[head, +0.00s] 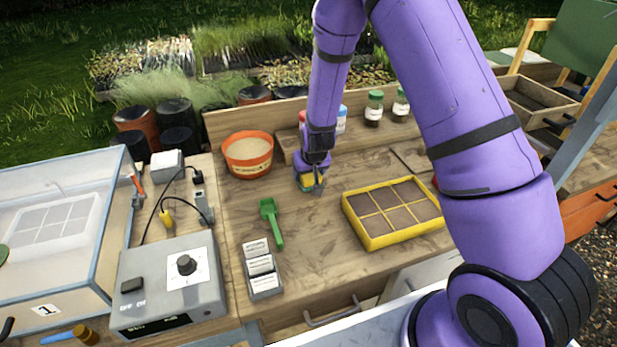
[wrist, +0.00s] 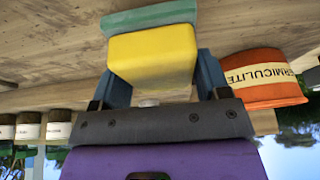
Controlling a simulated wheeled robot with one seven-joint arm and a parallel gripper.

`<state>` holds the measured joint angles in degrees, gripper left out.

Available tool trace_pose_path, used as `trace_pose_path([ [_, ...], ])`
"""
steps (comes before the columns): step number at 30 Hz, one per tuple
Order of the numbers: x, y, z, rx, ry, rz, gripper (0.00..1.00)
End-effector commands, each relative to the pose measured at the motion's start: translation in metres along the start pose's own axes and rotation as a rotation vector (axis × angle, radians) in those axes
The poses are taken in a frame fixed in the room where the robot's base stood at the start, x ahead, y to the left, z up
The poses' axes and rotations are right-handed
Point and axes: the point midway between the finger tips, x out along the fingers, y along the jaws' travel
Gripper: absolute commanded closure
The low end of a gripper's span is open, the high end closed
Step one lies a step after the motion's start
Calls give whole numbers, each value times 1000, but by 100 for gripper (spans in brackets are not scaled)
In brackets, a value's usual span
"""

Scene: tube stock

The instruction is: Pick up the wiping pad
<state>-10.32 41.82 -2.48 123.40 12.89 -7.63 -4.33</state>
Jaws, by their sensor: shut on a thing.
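The wiping pad is a yellow block with a green layer. It shows large in the wrist view (wrist: 152,55) and small in the head view (head: 314,181), at the bench's middle. My gripper (head: 311,176) is shut on the pad, with one blue finger on each side of it in the wrist view. The green layer faces the wooden bench top (head: 330,240). Whether the pad touches the bench or hangs just above it, I cannot tell.
An orange vermiculite tub (head: 248,154) stands left of my gripper. A green scoop (head: 271,222) lies nearer, and a yellow divided tray (head: 393,213) sits to the right. Capped jars (head: 374,108) stand behind. A grey control box (head: 170,285) is at front left.

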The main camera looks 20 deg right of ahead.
Motion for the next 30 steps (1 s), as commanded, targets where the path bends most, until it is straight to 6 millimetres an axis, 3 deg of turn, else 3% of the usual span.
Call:
trace_pose_path([
  [1, -8, 0, -4, 0, 4, 0, 54],
  [18, -51, -88, 74, -4, 0, -1, 54],
  [30, -63, -111, 96, 0, 0, 0, 54],
])
